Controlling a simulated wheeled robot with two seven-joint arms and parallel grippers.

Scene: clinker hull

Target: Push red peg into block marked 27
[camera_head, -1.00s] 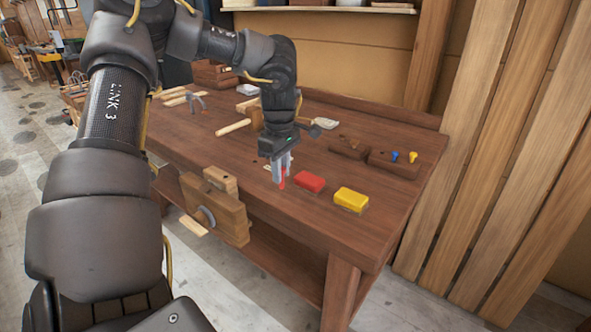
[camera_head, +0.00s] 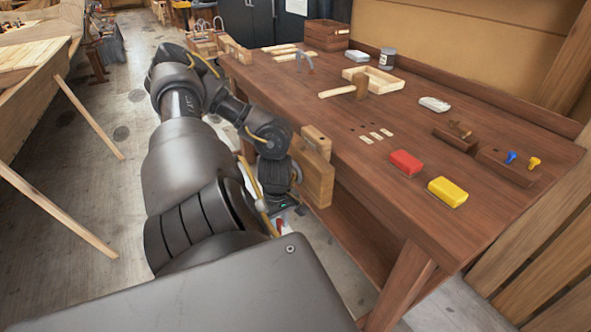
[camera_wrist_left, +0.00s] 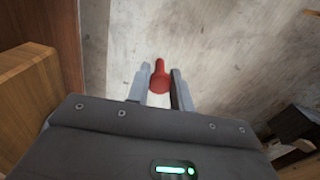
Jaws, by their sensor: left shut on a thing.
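My left gripper (camera_head: 284,225) is shut on the red peg (camera_head: 279,223) and hangs off the bench's front side, low beside the vise and over the floor. In the left wrist view the red peg (camera_wrist_left: 160,76) sits between the two fingers (camera_wrist_left: 160,88), its narrow end pointing away from the palm. A red block (camera_head: 405,163) and a yellow block (camera_head: 447,192) lie on the bench top. Three small pale tags (camera_head: 377,136) lie by dark holes on the bench. No number 27 is readable. My right gripper is not in view.
The wooden vise (camera_head: 314,168) juts from the bench front beside my left gripper. A dark rack (camera_head: 510,167) holds a blue and a yellow peg.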

